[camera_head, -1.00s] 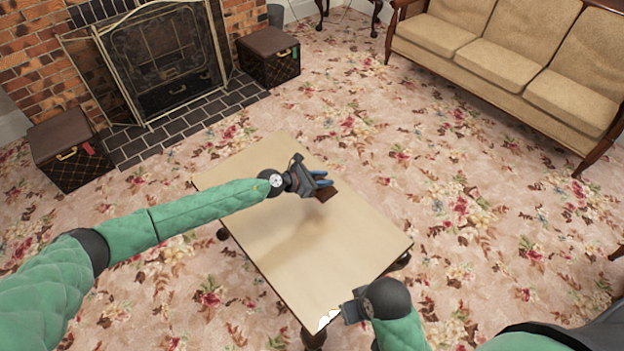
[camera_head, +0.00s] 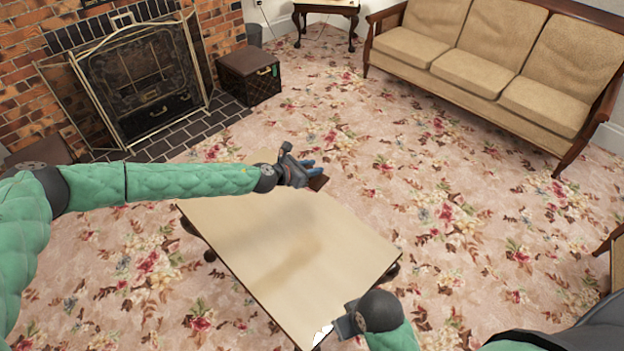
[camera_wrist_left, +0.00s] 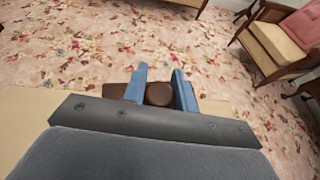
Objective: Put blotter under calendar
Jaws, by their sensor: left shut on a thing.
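My left gripper (camera_head: 308,170) is shut on a dark brown blotter (camera_head: 318,183), above the far right edge of the table as seen in the head view. In the left wrist view the blotter's round brown knob (camera_wrist_left: 159,94) sits between the two blue fingers (camera_wrist_left: 158,86). My right gripper (camera_head: 342,328) is at the table's near corner, beside a small white thing (camera_head: 322,334) that it partly hides. I cannot tell whether this white thing is the calendar, or whether the right gripper is open.
The wooden table (camera_head: 290,250) has a wide bare top. A fireplace with a folding screen (camera_head: 145,80) and a brown trunk (camera_head: 248,75) stand behind it at the left. A beige sofa (camera_head: 490,65) is at the back right. Flowered carpet (camera_head: 440,230) is free between.

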